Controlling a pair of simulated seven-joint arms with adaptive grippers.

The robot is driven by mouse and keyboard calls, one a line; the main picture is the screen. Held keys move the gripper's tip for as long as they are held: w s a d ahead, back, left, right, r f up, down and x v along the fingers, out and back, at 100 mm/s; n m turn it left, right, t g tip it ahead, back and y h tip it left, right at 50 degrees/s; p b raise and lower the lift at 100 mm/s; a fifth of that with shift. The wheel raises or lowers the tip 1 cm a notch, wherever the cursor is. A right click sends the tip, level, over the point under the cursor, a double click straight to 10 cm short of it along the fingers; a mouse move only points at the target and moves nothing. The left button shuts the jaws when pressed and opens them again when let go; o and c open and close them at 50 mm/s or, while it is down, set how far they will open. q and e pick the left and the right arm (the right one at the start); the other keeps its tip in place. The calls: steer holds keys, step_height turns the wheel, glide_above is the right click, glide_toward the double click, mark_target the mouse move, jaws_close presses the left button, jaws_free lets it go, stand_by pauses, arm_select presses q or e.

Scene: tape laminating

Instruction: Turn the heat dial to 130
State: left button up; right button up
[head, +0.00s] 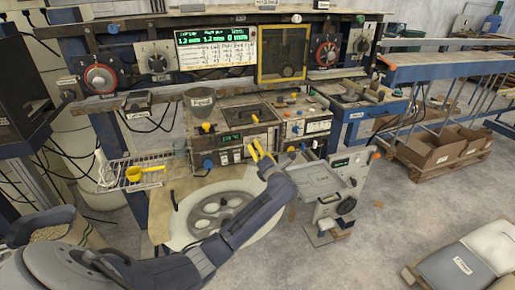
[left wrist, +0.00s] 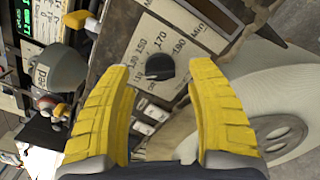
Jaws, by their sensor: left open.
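The heat dial appears to be the black knob (left wrist: 160,67) on a pale plate with printed numbers around it, including 130, 150, 170 and 190, in the left wrist view. Its pointer is too small to read. My left gripper (left wrist: 160,80) has its two yellow fingers spread, with the knob showing in the gap beyond the tips; contact cannot be told. In the head view the left gripper (head: 260,148) is at the front right of the bench machine (head: 240,128), and I cannot make out this knob there. My right gripper is not in view.
A small tray stand (head: 318,180) stands to the right. Floor at right is partly clear.

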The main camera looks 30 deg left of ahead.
arm_select(q)
steer(key=shift+x, duration=1.4)
steer(key=shift+c, duration=0.4)
jaws_close()
